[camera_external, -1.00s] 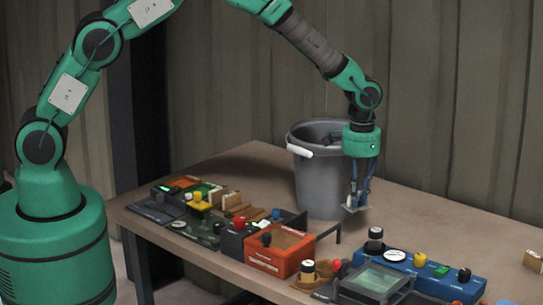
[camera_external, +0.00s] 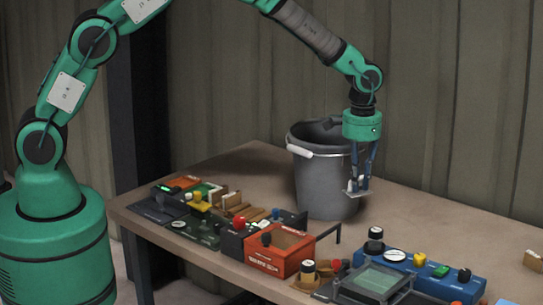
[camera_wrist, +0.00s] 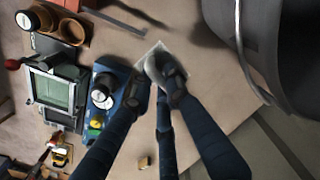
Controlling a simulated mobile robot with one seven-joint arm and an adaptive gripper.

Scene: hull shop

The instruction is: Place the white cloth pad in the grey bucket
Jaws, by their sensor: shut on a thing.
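My gripper (camera_external: 357,187) is shut on the white cloth pad (camera_external: 351,188), a small pale piece at its fingertips, in front of the bucket in the external view. In the wrist view the pad (camera_wrist: 150,55) sticks out beyond the dark fingertips (camera_wrist: 160,78), and the fingers cover part of it. The grey bucket (camera_external: 318,182) stands upright on the table, with a white grip on its handle. In the wrist view the bucket (camera_wrist: 290,50) is at the upper right, apart from the fingers. The pad is outside the bucket and below its rim level.
A row of small devices lines the table's front, including an orange box (camera_external: 275,257), a blue panel with knobs (camera_external: 425,272) and a glass-topped box (camera_external: 374,282). A small wooden block (camera_external: 534,261) lies at the far right. The table (camera_external: 435,222) right of the bucket is bare.

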